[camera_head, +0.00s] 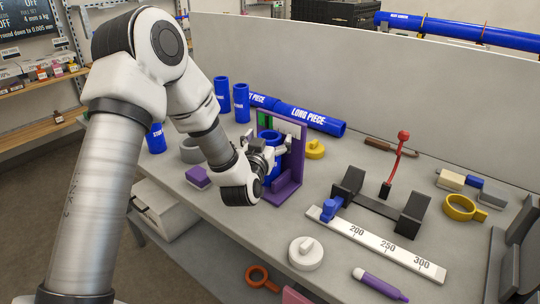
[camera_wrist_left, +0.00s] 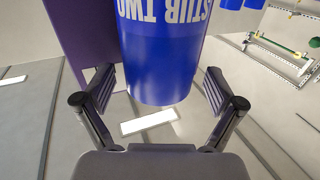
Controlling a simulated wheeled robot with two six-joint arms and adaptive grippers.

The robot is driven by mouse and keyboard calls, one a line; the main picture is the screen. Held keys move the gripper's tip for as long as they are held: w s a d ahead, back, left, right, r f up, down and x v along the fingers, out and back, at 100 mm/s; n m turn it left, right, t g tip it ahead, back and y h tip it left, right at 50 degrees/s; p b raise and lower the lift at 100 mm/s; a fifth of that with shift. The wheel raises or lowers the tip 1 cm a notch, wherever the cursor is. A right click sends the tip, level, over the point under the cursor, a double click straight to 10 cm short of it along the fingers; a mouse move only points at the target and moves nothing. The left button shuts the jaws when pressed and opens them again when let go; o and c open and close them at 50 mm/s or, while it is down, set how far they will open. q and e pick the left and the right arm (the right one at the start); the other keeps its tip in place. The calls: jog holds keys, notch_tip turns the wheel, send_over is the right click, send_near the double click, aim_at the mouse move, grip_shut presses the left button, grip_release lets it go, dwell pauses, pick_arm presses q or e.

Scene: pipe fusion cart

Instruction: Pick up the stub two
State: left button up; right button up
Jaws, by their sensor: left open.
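Stub two is a blue cylinder with white lettering; in the left wrist view stub two (camera_wrist_left: 160,65) lies between and just beyond the fingers, its lettering upside down. In the head view stub two (camera_head: 271,136) shows partly behind my left gripper (camera_head: 267,156), in front of a purple bracket (camera_head: 292,172). In the left wrist view my left gripper (camera_wrist_left: 158,92) has its fingers spread, one on each side of the stub, with visible gaps and no clear contact. My right gripper is not in view.
Other blue pieces stand at the back left, beside a long blue pipe (camera_head: 311,117) lying down. A purple block (camera_head: 198,177) and grey ring sit left of the gripper. A white ruler (camera_head: 385,245), black clamp, white cap (camera_head: 306,253) and yellow ring (camera_head: 463,208) occupy the right.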

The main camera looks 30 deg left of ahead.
pick_arm(q)
jog(key=shift+w+a, duration=0.1)
jog(key=shift+w, duration=0.25)
jog(key=shift+s, duration=0.1)
jog(key=c, duration=1.6)
grip_shut()
jog(key=shift+r, duration=0.15)
